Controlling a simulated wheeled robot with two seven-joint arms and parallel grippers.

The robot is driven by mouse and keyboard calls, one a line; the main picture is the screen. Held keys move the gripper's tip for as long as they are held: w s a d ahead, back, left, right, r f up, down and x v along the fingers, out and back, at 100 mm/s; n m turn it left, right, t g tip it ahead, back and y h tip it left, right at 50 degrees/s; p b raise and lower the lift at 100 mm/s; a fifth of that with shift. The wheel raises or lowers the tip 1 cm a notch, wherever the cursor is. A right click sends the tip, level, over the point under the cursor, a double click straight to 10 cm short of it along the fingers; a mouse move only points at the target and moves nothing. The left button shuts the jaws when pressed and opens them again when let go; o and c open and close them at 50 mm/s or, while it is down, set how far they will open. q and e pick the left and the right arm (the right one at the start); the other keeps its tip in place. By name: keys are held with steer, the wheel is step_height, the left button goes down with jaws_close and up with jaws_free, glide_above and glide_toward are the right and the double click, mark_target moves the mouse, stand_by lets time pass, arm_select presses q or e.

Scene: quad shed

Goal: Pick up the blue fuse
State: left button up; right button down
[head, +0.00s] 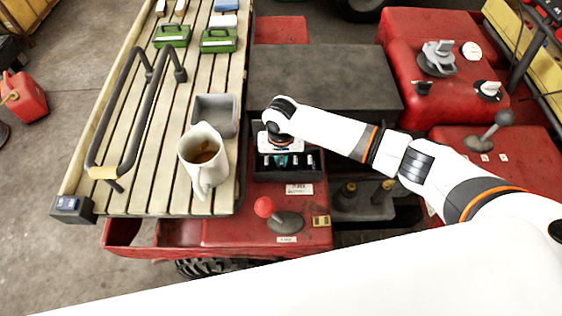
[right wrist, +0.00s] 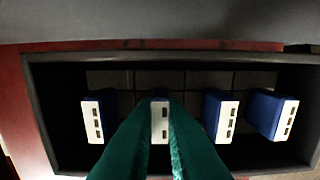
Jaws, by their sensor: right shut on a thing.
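Several blue fuses with white, slotted faces stand in a row in a dark fuse box (head: 318,172). In the right wrist view they show at the left (right wrist: 98,118), right of middle (right wrist: 220,115) and far right (right wrist: 274,114). My right gripper (head: 282,161) reaches down into the box. Its green fingers (right wrist: 163,125) are shut on the second fuse from the left (right wrist: 160,106), whose white face shows between them. That fuse is still in the row, its sides mostly hidden by the fingers. My left gripper is not in view.
The box sits on a red panel beside a red-knobbed lever (head: 264,207). To its left, a slatted rack carries a beige mug (head: 203,165), a grey tray (head: 215,113) and green cases (head: 171,35). A dark seat (head: 325,80) lies behind.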

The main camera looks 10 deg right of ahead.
mark_target(281, 160)
steer(key=shift+r, duration=0.1)
step_height(281, 160, up, 10)
steer(key=shift+b, duration=0.4)
